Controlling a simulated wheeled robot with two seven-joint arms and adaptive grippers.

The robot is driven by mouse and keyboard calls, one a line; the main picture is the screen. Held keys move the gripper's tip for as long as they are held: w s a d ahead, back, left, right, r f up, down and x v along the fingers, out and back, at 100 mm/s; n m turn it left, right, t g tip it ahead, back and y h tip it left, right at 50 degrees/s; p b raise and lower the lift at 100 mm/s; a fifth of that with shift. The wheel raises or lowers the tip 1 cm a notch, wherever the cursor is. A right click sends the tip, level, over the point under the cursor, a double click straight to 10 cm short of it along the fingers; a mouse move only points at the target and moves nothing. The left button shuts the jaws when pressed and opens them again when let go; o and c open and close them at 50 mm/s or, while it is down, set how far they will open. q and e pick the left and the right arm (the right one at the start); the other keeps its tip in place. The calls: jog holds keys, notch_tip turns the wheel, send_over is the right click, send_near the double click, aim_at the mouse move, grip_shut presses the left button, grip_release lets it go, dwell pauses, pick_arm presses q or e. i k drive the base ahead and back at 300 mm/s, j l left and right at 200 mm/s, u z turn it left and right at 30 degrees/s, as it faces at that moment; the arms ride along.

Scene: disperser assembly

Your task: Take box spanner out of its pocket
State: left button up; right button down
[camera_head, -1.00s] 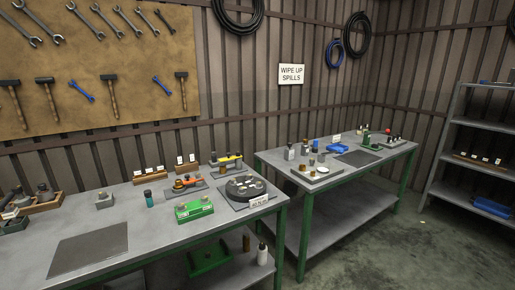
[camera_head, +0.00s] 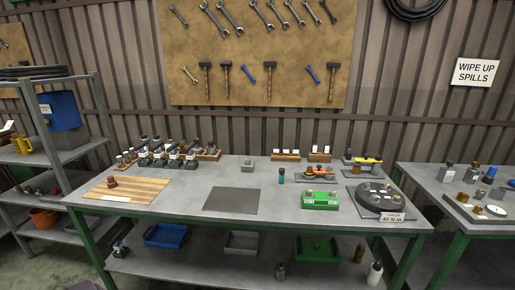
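I cannot make out the box spanner or its pocket for certain at this size. A group of small holders with upright pieces and white labels (camera_head: 172,158) stands at the back left of the workbench (camera_head: 330,223). Two wooden blocks with white labels, one at the back middle (camera_head: 286,156) and one beside it (camera_head: 320,154), stand along the back edge. Neither of my grippers is in view.
A wooden board (camera_head: 150,188) lies at the bench's left, a dark mat (camera_head: 231,201) in the middle. A green case (camera_head: 319,201) and a round dark fixture (camera_head: 380,198) are at the right. Shelves (camera_head: 86,148) stand left; a second bench (camera_head: 445,208) stands right.

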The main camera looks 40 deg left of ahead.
aim_at(191, 156)
jog(key=u, duration=1.8)
jog(key=i+j+z, duration=0.15)
jog(key=j, duration=0.45)
jog(key=i+j+z, duration=0.1)
jog(key=j, duration=0.45)
jog(key=i+j+z, duration=0.15)
jog(key=j, duration=0.5)
jog(key=i+j+z, duration=0.1)
jog(key=j, duration=0.5)
jog(key=i+j+z, duration=0.15)
jog(key=j, duration=0.5)
jog(key=k+l, duration=0.05)
